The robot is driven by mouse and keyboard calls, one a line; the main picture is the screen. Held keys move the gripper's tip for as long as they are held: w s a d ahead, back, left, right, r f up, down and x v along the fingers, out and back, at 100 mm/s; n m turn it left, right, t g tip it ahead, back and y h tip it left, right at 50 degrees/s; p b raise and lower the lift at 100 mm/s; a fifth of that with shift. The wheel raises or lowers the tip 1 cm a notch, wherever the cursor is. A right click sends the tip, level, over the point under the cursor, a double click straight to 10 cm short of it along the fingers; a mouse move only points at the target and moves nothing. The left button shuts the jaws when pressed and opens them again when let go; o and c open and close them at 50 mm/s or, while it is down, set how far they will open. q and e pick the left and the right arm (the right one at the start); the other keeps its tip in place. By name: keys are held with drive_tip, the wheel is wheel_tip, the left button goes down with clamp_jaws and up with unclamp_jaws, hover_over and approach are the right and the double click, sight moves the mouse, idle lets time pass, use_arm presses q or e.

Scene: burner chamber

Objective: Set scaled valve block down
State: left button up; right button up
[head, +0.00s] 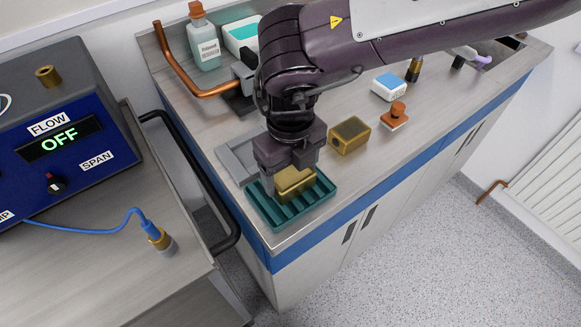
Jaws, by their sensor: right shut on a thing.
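My right gripper (291,176) points down over the ribbed teal tray (262,214) at the near corner of the counter. It is shut on a brass-coloured valve block (297,187), partly hidden by the fingers. The block is over the tray's ribs; I cannot tell if it touches them. A second brass block (349,136) with a dark top and a hole in its side stands on the counter, right of and behind the tray. I cannot tell scale on the held block. My left gripper is not in view.
A bent copper pipe (207,92), a bottle (205,42) and a teal-filled box (242,35) are at the back left. A white-and-blue box (388,87) and an orange-handled stamp (396,116) stand to the right. A black rail (199,180) edges the left cart.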

sight(291, 175)
drive_tip(key=shift+s+f, duration=0.1)
drive_tip(key=o, duration=1.2)
drive_tip(key=shift+c, duration=0.2)
wheel_tip(291, 175, up, 12)
drive_tip(key=shift+r, duration=0.2)
drive_tip(key=shift+f, duration=0.1)
